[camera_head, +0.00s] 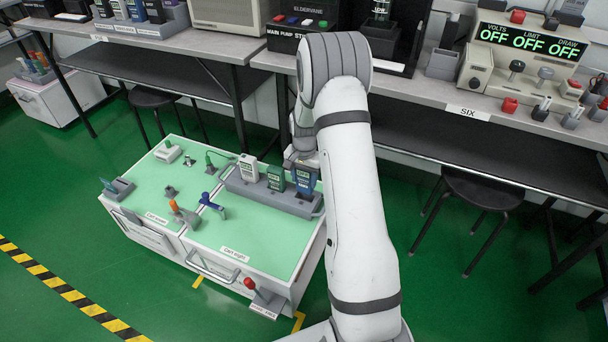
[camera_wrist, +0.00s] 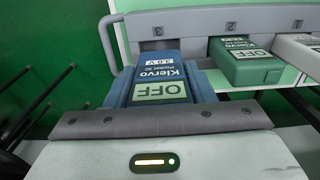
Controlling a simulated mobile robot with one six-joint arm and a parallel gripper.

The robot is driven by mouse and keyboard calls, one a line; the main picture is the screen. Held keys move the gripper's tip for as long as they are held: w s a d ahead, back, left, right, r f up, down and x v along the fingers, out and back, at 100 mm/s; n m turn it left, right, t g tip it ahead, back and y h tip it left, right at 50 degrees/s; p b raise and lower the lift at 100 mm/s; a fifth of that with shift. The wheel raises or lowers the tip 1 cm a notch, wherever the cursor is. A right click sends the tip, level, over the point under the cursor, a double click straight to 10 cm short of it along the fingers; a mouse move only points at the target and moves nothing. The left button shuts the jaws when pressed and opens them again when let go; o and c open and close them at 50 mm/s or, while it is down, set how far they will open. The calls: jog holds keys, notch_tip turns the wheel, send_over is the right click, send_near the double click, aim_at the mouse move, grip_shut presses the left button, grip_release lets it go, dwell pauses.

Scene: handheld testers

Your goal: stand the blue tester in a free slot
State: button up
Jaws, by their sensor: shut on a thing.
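The blue tester (camera_head: 305,181) is upright at the right end of the grey rack (camera_head: 240,187) on the cart. In the wrist view the blue tester (camera_wrist: 160,83) shows its "Klervo" label and an OFF screen, and lines up with the slot marked 3. I cannot tell whether its lower end is fully seated. My gripper (camera_head: 302,160) is shut on its top end, partly hidden by my arm. The green tester (camera_head: 276,178) stands beside it in slot 2, apart from it. The white tester (camera_head: 248,167) stands in slot 1.
The cart's green top (camera_head: 245,232) has bare room in front of the rack. A blue clamp-like fitting (camera_head: 210,203) and an orange-handled fitting (camera_head: 180,212) stand there. A red-knobbed lever (camera_head: 250,284) is at the front. Benches with instruments (camera_head: 530,45) run behind.

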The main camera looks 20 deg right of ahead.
aim_at(305, 190)
jog(key=shift+f, duration=0.75)
dwell(1.5)
jog(key=shift+f+b, duration=1.4)
jog(key=shift+f, duration=1.1)
jog(key=o, duration=1.1)
jog(key=shift+r, duration=0.1)
notch_tip(305, 190, up, 8)
jog(key=p, duration=0.3)
jog(key=shift+f, duration=0.2)
